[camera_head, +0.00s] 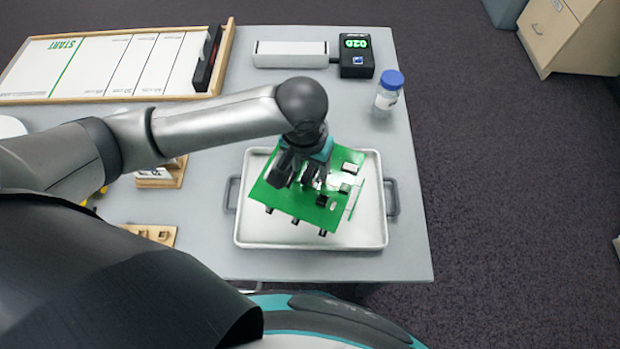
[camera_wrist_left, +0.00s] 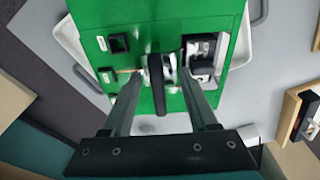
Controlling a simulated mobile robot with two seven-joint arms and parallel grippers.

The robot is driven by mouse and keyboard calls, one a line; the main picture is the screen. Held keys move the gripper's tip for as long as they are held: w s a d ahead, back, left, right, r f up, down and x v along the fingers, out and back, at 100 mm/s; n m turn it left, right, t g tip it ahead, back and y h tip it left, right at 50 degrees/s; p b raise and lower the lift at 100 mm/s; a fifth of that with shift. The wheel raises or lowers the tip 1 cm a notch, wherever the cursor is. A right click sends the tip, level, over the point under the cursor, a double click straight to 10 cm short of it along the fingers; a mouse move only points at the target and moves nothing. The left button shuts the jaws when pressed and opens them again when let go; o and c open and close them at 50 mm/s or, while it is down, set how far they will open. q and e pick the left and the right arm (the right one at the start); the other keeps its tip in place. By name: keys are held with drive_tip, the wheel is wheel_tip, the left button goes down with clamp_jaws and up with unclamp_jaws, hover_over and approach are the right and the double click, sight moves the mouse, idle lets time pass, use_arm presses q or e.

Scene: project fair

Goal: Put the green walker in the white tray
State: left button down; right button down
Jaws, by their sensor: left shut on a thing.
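The green walker (camera_head: 298,208) is a flat green board with small dark and white parts on top and several short dark legs along its front edge. It is over the white tray (camera_head: 262,232), turned at an angle to it; I cannot tell whether its legs touch the tray floor. My left gripper (camera_head: 313,180) is shut on a part on top of the walker. In the left wrist view the walker (camera_wrist_left: 170,30) fills the top middle, with the left gripper's fingers (camera_wrist_left: 163,88) against it. The tray's rim (camera_wrist_left: 70,38) shows behind it. My right gripper is not in view.
The tray has dark side handles (camera_head: 391,197). A jar with a blue lid (camera_head: 389,90), a black display box (camera_head: 356,56) and a white bar (camera_head: 290,54) stand behind it. A marked START board (camera_head: 105,65) lies back left. Wooden holders (camera_head: 162,175) stand left of the tray.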

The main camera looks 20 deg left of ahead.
use_arm(q)
wheel_tip(320, 180, down, 4)
drive_tip(key=shift+f+b, duration=0.25)
drive_tip(key=shift+b, duration=0.4)
drive_tip(key=shift+f, duration=0.1)
drive_tip(key=shift+c, duration=0.8)
unclamp_jaws()
drive_tip(key=shift+f, duration=0.1)
drive_tip(key=r+p, duration=0.1)
drive_tip(key=r, duration=0.3)
drive_tip(key=s+r+p, duration=0.1)
drive_tip(key=r, duration=0.3)
drive_tip(key=r+p, duration=0.1)
drive_tip(key=r, duration=0.3)
drive_tip(key=shift+s+a+r+p, duration=0.1)
drive_tip(key=shift+s+p, duration=0.15)
drive_tip(key=shift+p, duration=0.1)
